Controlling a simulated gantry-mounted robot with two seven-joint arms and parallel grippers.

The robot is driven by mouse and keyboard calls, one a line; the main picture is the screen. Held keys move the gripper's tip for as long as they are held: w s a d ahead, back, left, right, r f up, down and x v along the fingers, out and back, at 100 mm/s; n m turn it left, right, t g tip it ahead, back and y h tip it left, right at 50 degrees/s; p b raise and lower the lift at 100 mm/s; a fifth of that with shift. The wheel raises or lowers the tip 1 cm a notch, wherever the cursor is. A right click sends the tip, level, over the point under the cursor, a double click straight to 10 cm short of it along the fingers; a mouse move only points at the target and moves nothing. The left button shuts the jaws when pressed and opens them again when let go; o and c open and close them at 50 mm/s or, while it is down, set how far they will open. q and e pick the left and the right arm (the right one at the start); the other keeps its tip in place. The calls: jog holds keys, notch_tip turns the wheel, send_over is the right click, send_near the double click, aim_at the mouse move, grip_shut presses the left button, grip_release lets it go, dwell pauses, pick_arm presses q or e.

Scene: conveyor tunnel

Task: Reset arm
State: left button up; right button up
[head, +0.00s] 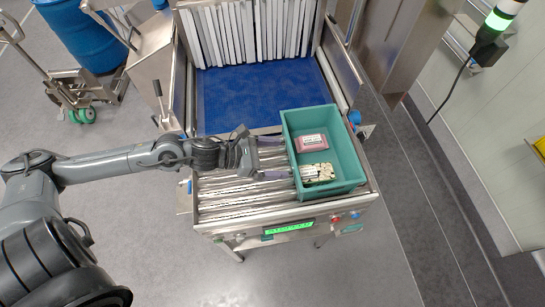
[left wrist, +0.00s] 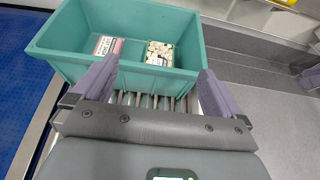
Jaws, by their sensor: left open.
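My left gripper (head: 275,159) reaches in from the left over the roller section of the conveyor. Its two purple-grey fingers are apart and point toward the left side of the teal crate (head: 343,187). In the left wrist view the open fingers (left wrist: 152,88) stand before the crate (left wrist: 70,63), with nothing between them but rollers and the crate's near wall. Whether a fingertip touches the crate, I cannot tell. My right gripper is not in view.
The crate holds a pink-and-white pack (head: 312,142) and a pack of pale pieces (head: 317,173). Bare rollers (head: 235,196) lie left of it. Behind are a blue belt (head: 255,95) and white strip curtain (head: 250,32). A blue drum (head: 85,32) stands at the upper left.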

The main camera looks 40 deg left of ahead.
pick_arm(q)
jog(key=shift+s+a+r, duration=0.15)
jog(key=shift+s, duration=0.1)
dwell(0.4)
jog(key=s+d+r+n+t+y+p, duration=0.1)
jog(key=s+d+r+n+y+p, duration=0.2)
jog(key=n, duration=0.6)
jog(key=s+d+r+n+t+y+p, duration=0.1)
jog(key=s+d+r+n+y+p, duration=0.15)
jog(key=n+p, duration=0.55)
jog(key=s+a+f+n+g+y, duration=0.1)
jog(key=s+n+g, duration=0.3)
jog(key=n, duration=0.8)
jog(key=s+a+f+n+g+y+b, duration=0.1)
jog(key=s+f+n+g, duration=0.3)
jog(key=s+n, duration=0.3)
jog(key=n, duration=0.5)
jog(key=shift+f+n+g+y, duration=0.3)
jog(key=shift+n+g+y, duration=0.05)
jog(key=shift+n+g, duration=0.05)
